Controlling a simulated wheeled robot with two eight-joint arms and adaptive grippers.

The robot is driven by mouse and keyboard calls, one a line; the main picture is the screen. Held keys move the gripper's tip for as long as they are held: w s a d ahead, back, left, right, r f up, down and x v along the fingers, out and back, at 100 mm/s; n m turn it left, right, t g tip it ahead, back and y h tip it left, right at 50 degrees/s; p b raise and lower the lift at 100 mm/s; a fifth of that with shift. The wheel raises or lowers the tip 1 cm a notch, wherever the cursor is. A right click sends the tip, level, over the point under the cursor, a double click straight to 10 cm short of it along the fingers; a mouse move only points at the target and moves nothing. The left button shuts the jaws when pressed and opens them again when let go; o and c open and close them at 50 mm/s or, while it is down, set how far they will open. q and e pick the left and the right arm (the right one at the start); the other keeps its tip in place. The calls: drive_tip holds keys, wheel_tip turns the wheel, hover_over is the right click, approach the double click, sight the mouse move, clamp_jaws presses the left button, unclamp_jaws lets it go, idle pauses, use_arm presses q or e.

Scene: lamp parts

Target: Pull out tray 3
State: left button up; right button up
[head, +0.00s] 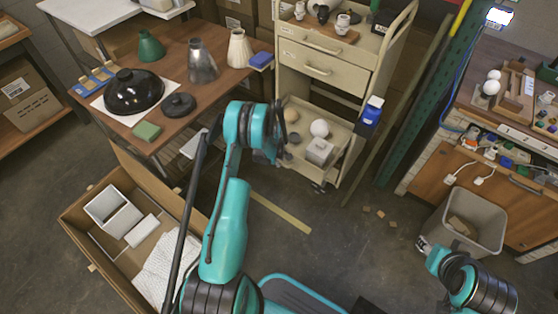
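A beige drawer cart (362,76) stands at the back centre. It has an open top, two closed drawer fronts with handles, the upper drawer (325,43) and the lower drawer (318,70), and a low open tray (348,134) near the floor. No tray number is readable. The low tray holds round bulbs (319,128) and a small white box (319,152). My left gripper (274,156) is dark, at the left front of the low tray in the picture; my teal wrist hides much of it, and contact cannot be told. My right arm is at lower right; its gripper's fingers are not clear.
A brown table (222,92) at left holds lampshades and a black dome (134,91). An open cardboard box (75,216) lies on the floor below. A grey bin (462,222) stands by the right workbench (462,178). The floor before the cart is mostly clear.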

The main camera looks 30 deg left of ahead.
use_arm(q)
drive_tip(key=shift+r, duration=0.1)
wheel_tip(320, 180, up, 12)
drive_tip(key=s, duration=0.2)
drive_tip(key=shift+f, duration=0.2)
idle(0.6)
drive_tip(key=s+d+r+m+t, duration=0.1)
drive_tip(key=s+d+r+m, duration=0.2)
drive_tip(key=r, duration=0.4)
drive_tip(key=s+d+r+m, duration=0.2)
drive_tip(key=d+r, duration=0.3)
drive_tip(key=r, duration=0.2)
drive_tip(key=s+d+r+m+t, duration=0.1)
drive_tip(key=s+d+r+m, duration=0.2)
drive_tip(key=r, duration=0.4)
drive_tip(key=s+d+r+m+t, duration=0.1)
drive_tip(key=s+d+m, duration=0.3)
drive_tip(key=s, duration=0.4)
drive_tip(key=s+d+r+m+t, duration=0.2)
drive_tip(key=s+d+r+m, duration=0.2)
drive_tip(key=s, duration=0.4)
drive_tip(key=shift+d+r+m, duration=0.15)
drive_tip(key=shift+d+m, duration=0.45)
drive_tip(key=shift+d, duration=0.45)
